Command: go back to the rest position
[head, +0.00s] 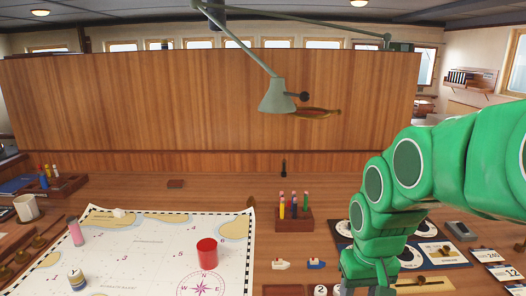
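My green arm comes in from the right edge and bends down over the right part of the desk. Its lower end runs to the bottom edge of the head view. The fingers of my gripper do not show, so I cannot see whether it is open or shut or holds anything. The arm hides part of a dark board with round pictures (343,229) on the desk.
A sea chart (147,262) bears a red cup (207,253). A pen holder (294,223) and small toy boats (317,264) lie left of my arm. A lamp (277,95) hangs above. A mug (27,208) stands left. The back middle desk is mostly clear.

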